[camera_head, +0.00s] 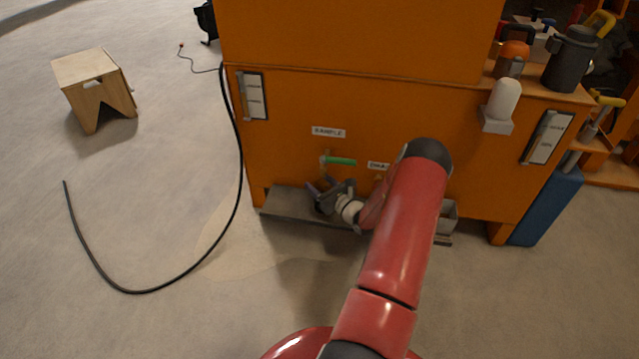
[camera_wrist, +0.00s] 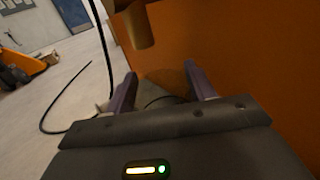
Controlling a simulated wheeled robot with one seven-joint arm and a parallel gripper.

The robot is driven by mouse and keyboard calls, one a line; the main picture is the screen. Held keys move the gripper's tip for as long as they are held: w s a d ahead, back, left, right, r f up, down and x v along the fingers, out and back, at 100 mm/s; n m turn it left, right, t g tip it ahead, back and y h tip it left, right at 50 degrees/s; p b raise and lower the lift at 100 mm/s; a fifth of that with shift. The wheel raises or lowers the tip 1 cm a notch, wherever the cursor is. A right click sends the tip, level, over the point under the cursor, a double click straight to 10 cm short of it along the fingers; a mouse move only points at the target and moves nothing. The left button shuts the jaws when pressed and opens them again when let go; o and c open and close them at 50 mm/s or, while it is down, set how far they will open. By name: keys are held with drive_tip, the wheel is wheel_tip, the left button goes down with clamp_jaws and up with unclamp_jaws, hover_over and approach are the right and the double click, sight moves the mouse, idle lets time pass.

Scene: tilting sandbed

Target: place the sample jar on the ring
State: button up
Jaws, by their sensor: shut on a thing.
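My gripper (camera_head: 322,192) is low at the front of the orange cabinet, just above the grey ledge (camera_head: 285,205) and below the SAMPLE label (camera_head: 328,132). In the wrist view its two fingers (camera_wrist: 160,85) stand apart with a clear, faint sample jar (camera_wrist: 164,90) between them; I see mainly its curved edge. My gripper is shut on this jar. A brass spout (camera_wrist: 139,26) hangs above and beyond the fingers. A green-handled valve (camera_head: 340,161) is just above my gripper. I cannot make out the ring; my arm hides part of the ledge.
A second label (camera_head: 378,165) is partly hidden by my arm. A grey box (camera_head: 447,216) stands at the ledge's right end. A black hose (camera_head: 238,190) loops down the cabinet's left side onto the floor. A wooden stool (camera_head: 95,85) stands far left. Open floor lies between.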

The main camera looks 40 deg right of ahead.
drive_tip(key=o, duration=1.1)
drive_tip(key=shift+f, duration=0.1)
drive_tip(key=shift+c, duration=0.2)
